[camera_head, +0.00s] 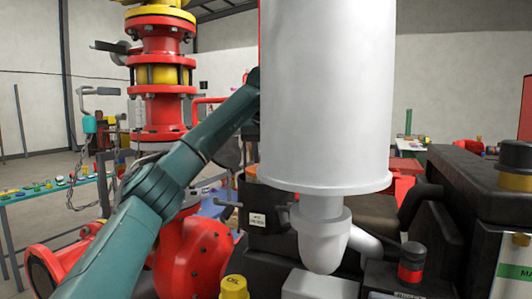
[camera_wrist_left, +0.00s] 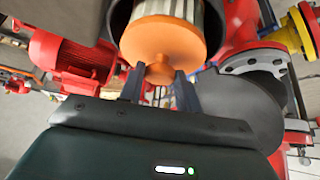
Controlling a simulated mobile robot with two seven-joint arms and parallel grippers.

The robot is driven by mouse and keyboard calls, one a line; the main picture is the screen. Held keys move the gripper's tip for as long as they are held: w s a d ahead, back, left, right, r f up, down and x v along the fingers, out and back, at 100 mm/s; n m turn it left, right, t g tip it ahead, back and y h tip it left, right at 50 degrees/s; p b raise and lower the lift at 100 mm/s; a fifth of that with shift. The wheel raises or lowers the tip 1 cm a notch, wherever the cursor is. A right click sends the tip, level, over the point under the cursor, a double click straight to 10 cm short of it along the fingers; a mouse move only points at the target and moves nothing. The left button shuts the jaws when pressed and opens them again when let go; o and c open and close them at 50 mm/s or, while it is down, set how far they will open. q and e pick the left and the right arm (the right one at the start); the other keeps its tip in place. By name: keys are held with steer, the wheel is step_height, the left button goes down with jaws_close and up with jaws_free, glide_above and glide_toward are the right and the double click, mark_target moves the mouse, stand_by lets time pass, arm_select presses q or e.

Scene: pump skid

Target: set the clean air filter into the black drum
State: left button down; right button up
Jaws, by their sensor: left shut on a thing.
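In the left wrist view, the air filter (camera_wrist_left: 165,38) has an orange end cap with a small knob and pale pleats behind it. My left gripper (camera_wrist_left: 160,80) is shut on the knob. The filter's far part lies within the round dark mouth of the black drum (camera_wrist_left: 117,22); how deep it sits I cannot tell. In the head view my left arm reaches in from the left, and its gripper, the filter and the drum are hidden behind a large white cylinder. My right gripper is not in view.
The white cylinder (camera_head: 327,95) hangs close and blocks the middle of the head view. A dark round plate (camera_wrist_left: 240,105) stands right of my left gripper. Red pipework (camera_head: 160,75) rises at the left; a red motor (camera_wrist_left: 75,60) lies left in the wrist view.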

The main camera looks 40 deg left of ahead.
arm_select(q)
steer(key=shift+f, duration=0.35)
steer(key=c, duration=1)
jaws_free()
steer(key=shift+r, duration=0.25)
steer(key=v, duration=0.8)
steer(key=shift+a+r, duration=0.1)
